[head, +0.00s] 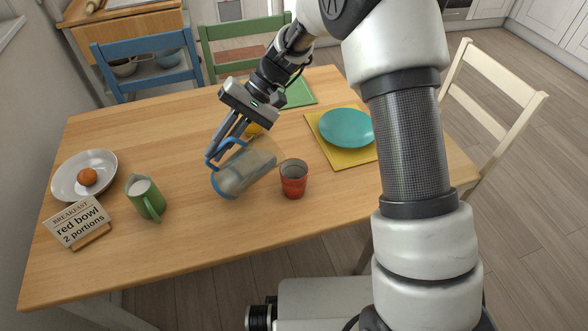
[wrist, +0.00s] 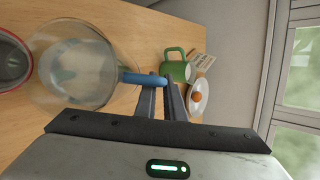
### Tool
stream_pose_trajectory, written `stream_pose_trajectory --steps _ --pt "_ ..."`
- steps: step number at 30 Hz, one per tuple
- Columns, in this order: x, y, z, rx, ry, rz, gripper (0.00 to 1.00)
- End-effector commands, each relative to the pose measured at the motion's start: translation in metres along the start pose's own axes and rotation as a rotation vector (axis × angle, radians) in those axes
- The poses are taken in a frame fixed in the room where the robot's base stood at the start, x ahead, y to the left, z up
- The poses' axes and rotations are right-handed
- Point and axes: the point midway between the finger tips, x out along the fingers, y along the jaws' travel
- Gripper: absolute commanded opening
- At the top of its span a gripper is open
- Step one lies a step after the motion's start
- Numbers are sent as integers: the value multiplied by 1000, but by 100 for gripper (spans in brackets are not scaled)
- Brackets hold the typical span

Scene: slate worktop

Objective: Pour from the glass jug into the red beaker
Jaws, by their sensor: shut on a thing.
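The clear glass jug (head: 246,172) with a blue handle is tilted well over above the wooden table, its mouth toward the right and near the red beaker. My gripper (head: 215,150) is shut on the jug's blue handle; the wrist view also shows the fingers (wrist: 160,88) at the handle (wrist: 140,78). Something pale shows inside the jug (wrist: 75,65). The red beaker (head: 293,182) stands upright on the table, just right of the jug; its rim shows at the left edge of the wrist view (wrist: 27,66). I cannot tell whether the beaker holds anything.
A green jug (head: 148,201) with white contents, a white plate (head: 68,188) with an orange fruit and a sign reading "red bowl 2 portions" (head: 79,224) stand left. A teal plate (head: 346,128) lies on a yellow mat (head: 368,157) at right.

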Motion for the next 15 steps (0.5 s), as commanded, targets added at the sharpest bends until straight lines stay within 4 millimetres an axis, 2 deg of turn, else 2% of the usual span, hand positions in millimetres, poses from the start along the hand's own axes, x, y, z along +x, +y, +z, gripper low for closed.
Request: stream_pose_trajectory --steps 15 --pt "-4 -2 1 -19 1 -43 0"
